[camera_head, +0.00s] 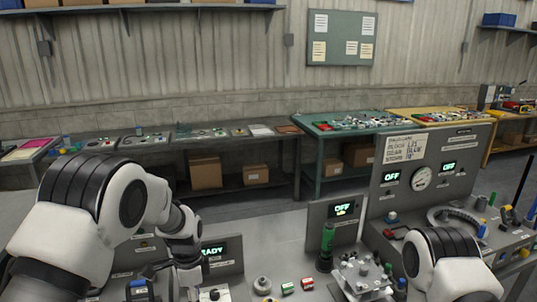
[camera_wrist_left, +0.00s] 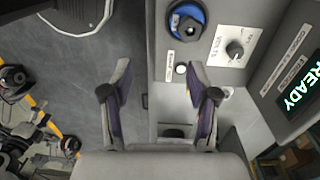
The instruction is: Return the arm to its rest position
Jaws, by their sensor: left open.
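My left arm (camera_head: 95,215) comes in from the left in the head view and bends down over the console at the front. In the left wrist view my left gripper (camera_wrist_left: 160,78) is open, with its two dark-padded fingers apart and nothing between them. It hangs over the edge of the grey console (camera_wrist_left: 180,100), beside a blue round knob (camera_wrist_left: 187,20) and a white dial plate (camera_wrist_left: 234,46). A READY display (camera_head: 212,250) stands beside the arm in the head view. My right arm (camera_head: 445,262) shows at the lower right; its gripper is out of view.
A green cylinder (camera_head: 327,240) stands upright by an OFF display (camera_head: 341,209). A gauge panel (camera_head: 422,177) rises at right. In the left wrist view, open floor (camera_wrist_left: 75,75) lies left of the console.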

